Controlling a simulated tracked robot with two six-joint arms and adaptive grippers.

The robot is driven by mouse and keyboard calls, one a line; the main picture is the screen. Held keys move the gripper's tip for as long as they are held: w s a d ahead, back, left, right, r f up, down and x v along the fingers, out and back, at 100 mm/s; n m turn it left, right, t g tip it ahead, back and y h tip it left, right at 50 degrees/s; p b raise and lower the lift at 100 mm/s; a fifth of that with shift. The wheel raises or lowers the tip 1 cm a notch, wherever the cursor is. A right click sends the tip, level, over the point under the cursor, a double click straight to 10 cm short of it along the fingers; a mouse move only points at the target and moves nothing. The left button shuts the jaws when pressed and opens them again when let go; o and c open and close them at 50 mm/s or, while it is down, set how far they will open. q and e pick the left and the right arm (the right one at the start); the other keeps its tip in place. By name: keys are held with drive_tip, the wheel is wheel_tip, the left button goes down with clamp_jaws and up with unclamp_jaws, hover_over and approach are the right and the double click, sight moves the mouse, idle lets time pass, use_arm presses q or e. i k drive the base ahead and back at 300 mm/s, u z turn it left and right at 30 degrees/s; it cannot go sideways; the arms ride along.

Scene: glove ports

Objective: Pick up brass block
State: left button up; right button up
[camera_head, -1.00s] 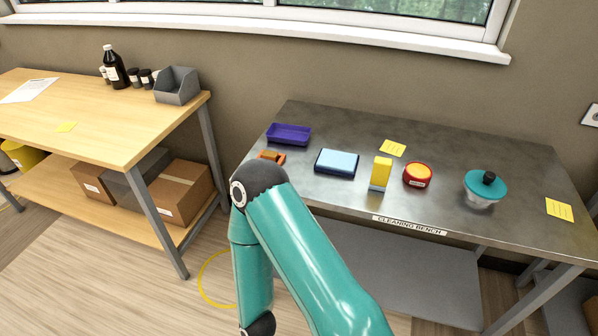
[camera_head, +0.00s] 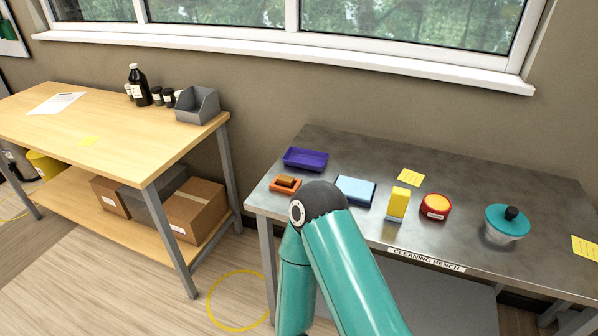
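No block is clearly marked as brass. A small brown block (camera_head: 287,181) rests on an orange tray (camera_head: 281,189) near the left end of the grey metal bench (camera_head: 350,146). An upright yellow block (camera_head: 398,203) with a pale lower part stands near the bench's front edge. A teal arm of mine with a dark joint rises in front of the bench and covers part of its front edge. Neither gripper shows in this view.
A purple tray (camera_head: 305,158), a light blue pad (camera_head: 355,189), a red round container (camera_head: 435,206) and a teal-lidded bowl (camera_head: 506,221) stand on the bench. A wooden table (camera_head: 110,135) is at left, with open floor between.

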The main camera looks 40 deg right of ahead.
sight(284, 181)
drive_tip(key=z, duration=0.4)
drive_tip(key=i, duration=0.95)
drive_tip(key=z, duration=0.55)
